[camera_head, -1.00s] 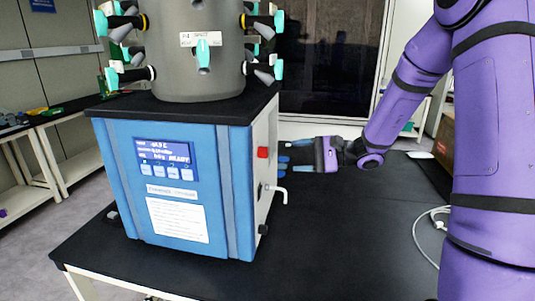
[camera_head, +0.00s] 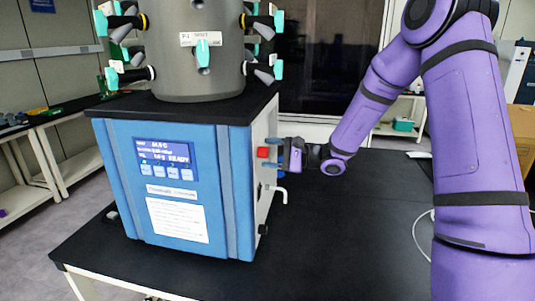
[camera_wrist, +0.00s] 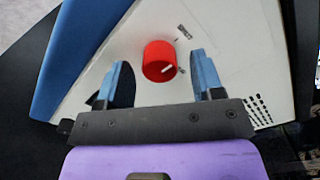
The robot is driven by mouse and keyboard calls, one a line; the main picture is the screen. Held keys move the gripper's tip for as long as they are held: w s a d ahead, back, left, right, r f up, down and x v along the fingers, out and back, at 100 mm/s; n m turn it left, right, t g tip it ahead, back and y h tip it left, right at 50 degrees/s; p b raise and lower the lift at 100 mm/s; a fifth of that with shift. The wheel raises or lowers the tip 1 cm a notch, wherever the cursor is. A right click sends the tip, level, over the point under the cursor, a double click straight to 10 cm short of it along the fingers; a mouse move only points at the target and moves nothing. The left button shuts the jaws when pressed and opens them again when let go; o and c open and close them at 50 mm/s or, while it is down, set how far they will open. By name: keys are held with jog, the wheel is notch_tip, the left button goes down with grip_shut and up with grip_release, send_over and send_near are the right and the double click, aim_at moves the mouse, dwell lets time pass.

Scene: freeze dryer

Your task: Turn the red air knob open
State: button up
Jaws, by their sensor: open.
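The red air knob (camera_head: 263,153) sticks out from the white right side panel of the blue freeze dryer (camera_head: 180,185). In the wrist view the knob (camera_wrist: 159,61) is a round red cap with a white pointer line, angled toward the lower right. Small printed marks sit beside it. My gripper (camera_head: 279,153) is at the side panel, next to the knob. In the wrist view my gripper (camera_wrist: 163,78) is open, its two blue fingers on either side of the knob. Gaps show between the fingers and the knob, and nothing is held.
A bent white spout (camera_head: 277,190) sticks out of the side panel below my gripper. The grey chamber (camera_head: 195,50) with teal-handled valves stands on top.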

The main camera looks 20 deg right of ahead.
jog(key=shift+w+a, duration=0.25)
jog(key=shift+a, duration=0.2)
jog(key=c, duration=0.9)
